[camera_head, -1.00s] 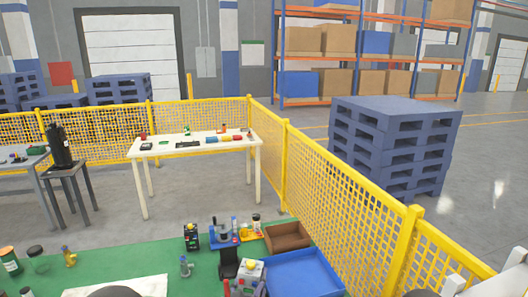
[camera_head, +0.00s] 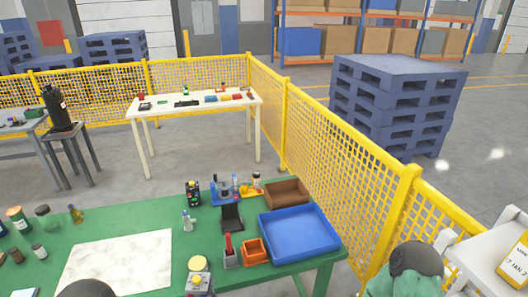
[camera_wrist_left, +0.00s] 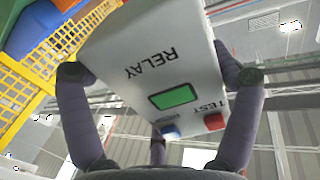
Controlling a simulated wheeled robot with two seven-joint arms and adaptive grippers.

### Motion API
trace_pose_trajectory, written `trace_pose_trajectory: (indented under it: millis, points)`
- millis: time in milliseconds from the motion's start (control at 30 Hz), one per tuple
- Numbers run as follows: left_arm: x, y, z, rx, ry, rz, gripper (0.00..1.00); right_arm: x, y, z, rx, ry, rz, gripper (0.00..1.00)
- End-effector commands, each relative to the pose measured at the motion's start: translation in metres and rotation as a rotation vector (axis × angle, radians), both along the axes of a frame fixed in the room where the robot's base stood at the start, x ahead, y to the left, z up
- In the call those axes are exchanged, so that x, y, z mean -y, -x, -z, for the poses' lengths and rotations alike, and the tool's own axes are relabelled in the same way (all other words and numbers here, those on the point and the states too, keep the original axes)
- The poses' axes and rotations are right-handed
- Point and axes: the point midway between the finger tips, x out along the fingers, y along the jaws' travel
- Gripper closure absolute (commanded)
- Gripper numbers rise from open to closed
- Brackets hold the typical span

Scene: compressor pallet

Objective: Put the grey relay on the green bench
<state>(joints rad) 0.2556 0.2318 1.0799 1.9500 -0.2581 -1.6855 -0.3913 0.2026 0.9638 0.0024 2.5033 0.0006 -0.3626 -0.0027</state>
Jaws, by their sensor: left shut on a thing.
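The grey relay (camera_wrist_left: 150,65) fills the middle of the left wrist view, its lettering upside down, with a green screen and red and blue buttons. My left gripper (camera_wrist_left: 160,75) is shut on it, fingers on both sides. The fingers are not visible there. The green bench (camera_head: 130,222) spans the lower left and middle. My right gripper is not in view.
On the bench are a pale sheet (camera_head: 115,262), a blue tray (camera_head: 300,235), a brown tray (camera_head: 287,193), an orange bin (camera_head: 256,250) and a black holder (camera_head: 232,217). Bottles stand at left. Bare green shows around the sheet. A yellow mesh fence (camera_head: 340,170) runs along the right.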

Motion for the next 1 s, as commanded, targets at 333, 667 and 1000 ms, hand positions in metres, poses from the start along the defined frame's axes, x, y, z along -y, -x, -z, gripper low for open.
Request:
trace_pose_trajectory:
  millis: [333, 667, 1000]
  points:
    - [0.001, 0.023, 0.025, 0.004, 0.001, -0.003, 0.65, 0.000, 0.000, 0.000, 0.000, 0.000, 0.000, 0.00]
    - [0.017, 0.017, 0.010, 0.008, 0.002, 0.080, 0.65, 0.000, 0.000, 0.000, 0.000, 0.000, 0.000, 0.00]
    - [0.078, -0.004, -0.042, 0.010, -0.001, 0.403, 0.65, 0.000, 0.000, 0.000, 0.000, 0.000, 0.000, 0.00]
